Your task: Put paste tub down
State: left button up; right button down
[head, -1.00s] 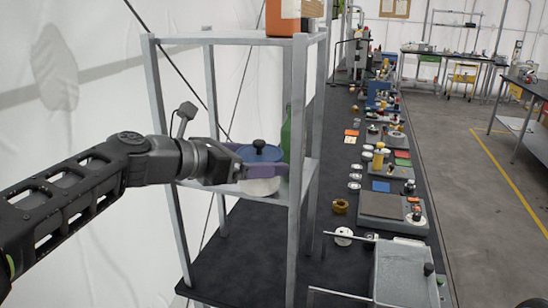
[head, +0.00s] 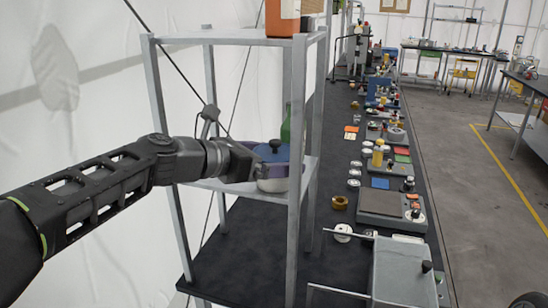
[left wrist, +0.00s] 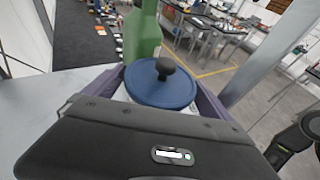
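The paste tub (head: 272,184) has a pale body and a blue lid with a black knob. It is at the middle shelf (head: 215,184) of a grey rack, near the right front post. Whether its base touches the shelf is not clear. My left gripper (head: 270,171) reaches in from the left with its purple fingers on either side of the tub, shut on its body below the lid. In the left wrist view the tub's lid (left wrist: 160,88) sits between both fingers.
A green bottle (head: 286,128) stands close behind the tub and also shows in the left wrist view (left wrist: 142,35). A rack post (head: 296,130) is just right of the tub. An orange box (head: 283,18) is on the top shelf. The shelf left of the tub is clear.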

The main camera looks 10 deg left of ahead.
pick_arm(q)
jog(key=b+v, duration=0.2)
jog(key=v, duration=1)
dwell(0.7)
